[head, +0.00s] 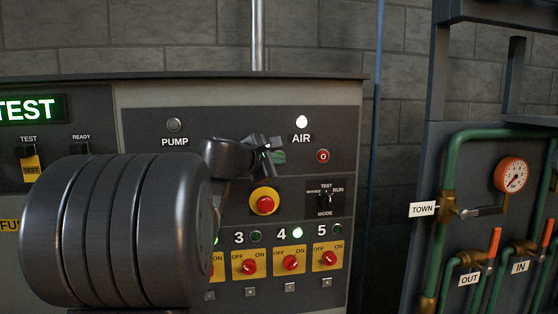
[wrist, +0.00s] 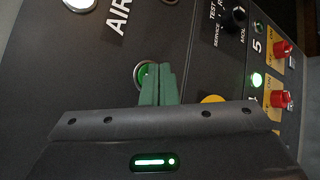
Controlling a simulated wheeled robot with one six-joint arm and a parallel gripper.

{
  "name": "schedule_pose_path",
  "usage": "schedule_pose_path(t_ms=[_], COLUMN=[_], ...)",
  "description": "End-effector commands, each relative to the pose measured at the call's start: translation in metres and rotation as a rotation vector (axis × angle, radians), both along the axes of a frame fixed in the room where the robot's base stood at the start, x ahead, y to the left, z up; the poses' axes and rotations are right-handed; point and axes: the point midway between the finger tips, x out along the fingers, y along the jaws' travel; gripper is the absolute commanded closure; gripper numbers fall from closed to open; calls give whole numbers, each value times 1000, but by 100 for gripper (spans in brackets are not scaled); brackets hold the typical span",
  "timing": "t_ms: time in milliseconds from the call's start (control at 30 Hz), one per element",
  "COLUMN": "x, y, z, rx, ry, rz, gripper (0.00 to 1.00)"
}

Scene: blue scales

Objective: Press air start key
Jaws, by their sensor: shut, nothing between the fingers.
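The air start key is a round green button in a pale ring (wrist: 141,72), below the AIR label in the wrist view. My gripper's green fingers (wrist: 160,84) are shut together with nothing between them. Their tips overlap the key and hide part of it. In the head view my gripper (head: 279,157) is in front of the panel under the AIR label (head: 301,138), left of the red-ringed stop key (head: 323,156). I cannot tell whether the fingertips touch the key. The lamp above AIR (head: 302,121) is lit white.
A red emergency button on yellow (head: 264,202) sits just below my gripper. A mode knob (head: 325,199) is to its right. Several red switches on yellow plates (head: 291,262) line the lower panel. Green pipes with a gauge (head: 511,175) stand at the right.

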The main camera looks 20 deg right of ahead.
Motion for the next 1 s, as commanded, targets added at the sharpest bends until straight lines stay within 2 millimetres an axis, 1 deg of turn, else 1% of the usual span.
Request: schedule_pose_path(t_ms=[200, 467, 567, 1000], x=[-10, -10, -14, -54], y=[2, 2, 3, 13], z=[-1, 0, -1, -1], rx=[0, 0, 0, 0], ry=[0, 0, -1, -2], rz=[0, 0, -1, -1], gripper=[100, 100, 100, 100])
